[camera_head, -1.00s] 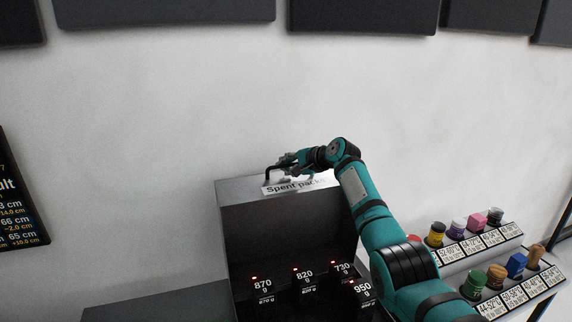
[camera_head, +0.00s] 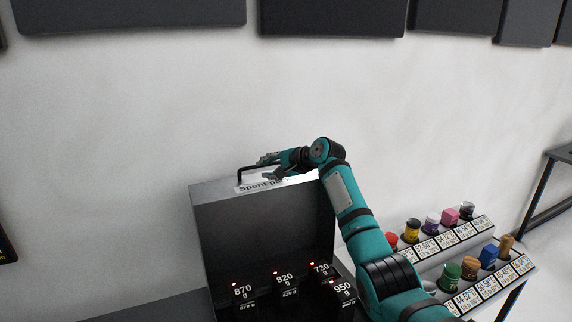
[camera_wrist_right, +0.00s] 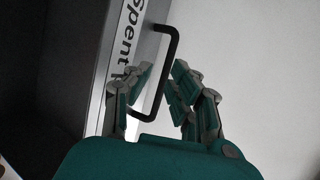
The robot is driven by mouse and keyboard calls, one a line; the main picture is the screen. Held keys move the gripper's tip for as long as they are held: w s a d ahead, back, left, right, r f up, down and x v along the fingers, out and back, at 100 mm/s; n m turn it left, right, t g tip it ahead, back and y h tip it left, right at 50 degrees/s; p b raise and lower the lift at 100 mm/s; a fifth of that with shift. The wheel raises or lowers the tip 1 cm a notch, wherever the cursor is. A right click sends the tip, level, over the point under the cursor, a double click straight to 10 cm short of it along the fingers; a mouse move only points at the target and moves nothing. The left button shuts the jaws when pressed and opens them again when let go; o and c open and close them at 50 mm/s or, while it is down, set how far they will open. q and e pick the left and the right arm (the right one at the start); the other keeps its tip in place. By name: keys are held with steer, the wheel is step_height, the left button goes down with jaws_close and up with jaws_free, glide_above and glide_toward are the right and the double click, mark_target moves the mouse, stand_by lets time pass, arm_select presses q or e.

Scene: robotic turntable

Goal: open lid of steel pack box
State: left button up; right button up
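A black bar handle (camera_head: 241,174) sticks up at that edge. My right gripper (camera_head: 268,160) is at the handle. In the right wrist view, the right gripper's fingers (camera_wrist_right: 163,68) are apart, with the handle (camera_wrist_right: 172,42) running between them; contact is unclear. My left gripper is out of view.
Several dark packs with weight labels (camera_head: 285,279) stand in the box. To the right, a stepped rack (camera_head: 481,262) holds several coloured items, close to my right arm. A table (camera_head: 563,153) stands at far right. Dark panels (camera_head: 330,17) hang above.

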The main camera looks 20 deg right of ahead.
steer(key=v, duration=0.8)
steer(key=shift+s+d+r, duration=0.2)
steer(key=shift+s+d, duration=0.05)
steer(key=shift+s, duration=0.05)
